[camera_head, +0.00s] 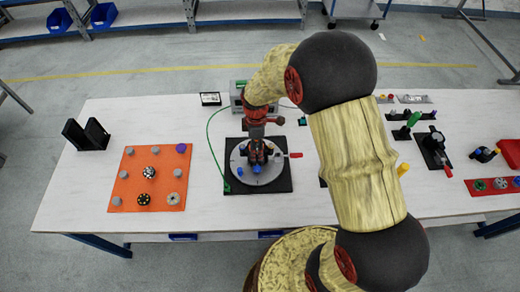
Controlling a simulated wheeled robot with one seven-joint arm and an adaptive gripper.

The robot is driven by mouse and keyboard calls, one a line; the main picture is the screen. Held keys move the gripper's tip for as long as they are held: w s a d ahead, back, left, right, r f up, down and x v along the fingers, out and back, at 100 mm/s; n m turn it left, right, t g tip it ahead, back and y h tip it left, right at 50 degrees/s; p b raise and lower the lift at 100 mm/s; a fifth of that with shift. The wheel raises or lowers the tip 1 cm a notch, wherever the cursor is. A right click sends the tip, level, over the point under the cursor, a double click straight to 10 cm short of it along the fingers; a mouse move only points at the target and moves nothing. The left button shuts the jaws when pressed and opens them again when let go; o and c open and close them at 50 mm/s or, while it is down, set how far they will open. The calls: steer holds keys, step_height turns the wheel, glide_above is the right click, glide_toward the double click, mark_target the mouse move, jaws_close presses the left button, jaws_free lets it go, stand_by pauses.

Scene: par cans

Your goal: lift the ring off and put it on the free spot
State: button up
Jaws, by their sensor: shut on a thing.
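My gripper (257,156) points down over a round grey plate (265,179) on a black square base (284,184). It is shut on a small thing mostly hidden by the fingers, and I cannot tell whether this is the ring. Small blue parts (256,168) show on the plate just in front of the fingers. A red-tipped lever (295,155) sticks out to the right of the plate. I cannot make out the free spot in this view.
An orange board (163,185) with several round parts lies to the left. A black holder (87,134) stands at the far left. A green cable (211,140) runs left of the black base. Clamps and a red strip (491,191) lie at the right. My arm hides the table's middle right.

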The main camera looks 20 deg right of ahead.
steer(key=shift+r+p, duration=2)
steer(key=shift+r, duration=1.05)
steer(key=shift+r+p, duration=1.1)
steer(key=shift+r, duration=0.4)
